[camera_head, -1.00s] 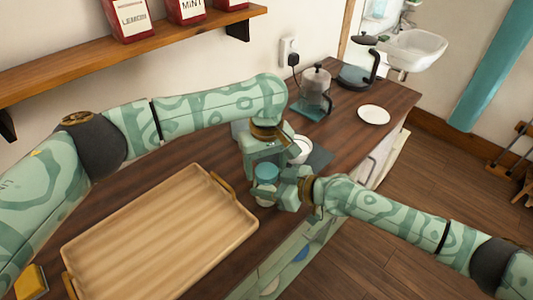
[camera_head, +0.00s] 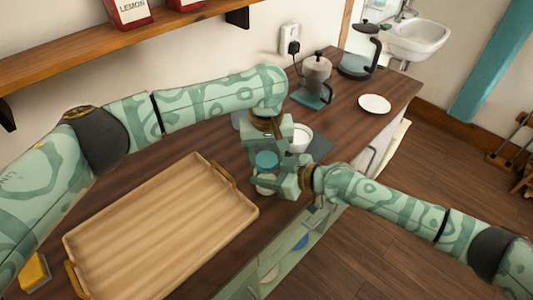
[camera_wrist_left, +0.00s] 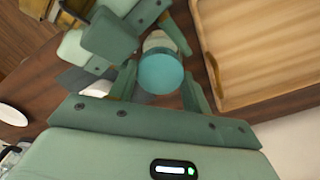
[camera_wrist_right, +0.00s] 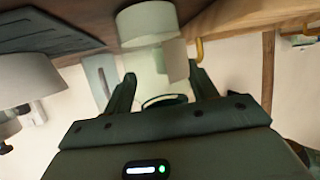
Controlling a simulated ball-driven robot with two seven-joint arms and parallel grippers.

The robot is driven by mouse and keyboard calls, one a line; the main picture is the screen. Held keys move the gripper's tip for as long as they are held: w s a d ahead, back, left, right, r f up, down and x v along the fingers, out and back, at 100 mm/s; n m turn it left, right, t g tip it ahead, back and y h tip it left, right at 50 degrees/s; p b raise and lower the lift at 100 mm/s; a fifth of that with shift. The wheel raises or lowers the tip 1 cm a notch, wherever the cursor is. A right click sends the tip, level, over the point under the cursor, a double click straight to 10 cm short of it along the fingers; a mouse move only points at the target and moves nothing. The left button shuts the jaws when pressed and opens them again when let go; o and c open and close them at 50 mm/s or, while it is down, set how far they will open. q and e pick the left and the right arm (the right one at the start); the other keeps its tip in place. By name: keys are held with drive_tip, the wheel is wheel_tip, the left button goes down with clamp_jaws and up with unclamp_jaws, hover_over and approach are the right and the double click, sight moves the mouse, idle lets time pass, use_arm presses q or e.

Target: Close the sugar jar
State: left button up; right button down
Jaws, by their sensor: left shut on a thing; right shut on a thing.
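The sugar jar (camera_head: 266,184) stands near the counter's front edge, right of the tray, with a round teal lid (camera_head: 266,160) at its top. My left gripper (camera_head: 267,157) comes from above and is shut on the lid; the left wrist view shows the lid (camera_wrist_left: 160,72) between its fingers. My right gripper (camera_head: 273,180) comes from the right and is shut on the jar body, which is pale in the right wrist view (camera_wrist_right: 158,58). The jar looks upright. The fingers partly hide the rim, so I cannot tell whether the lid is seated.
A wooden tray (camera_head: 165,225) fills the left of the counter. A white bowl (camera_head: 301,137) sits on a dark mat (camera_head: 319,149) behind the grippers. A sponge (camera_head: 35,272) lies left.

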use_arm(q)
drive_tip(key=o, duration=1.1)
drive_tip(key=shift+r, duration=2.25)
drive_tip(key=shift+c, duration=0.4)
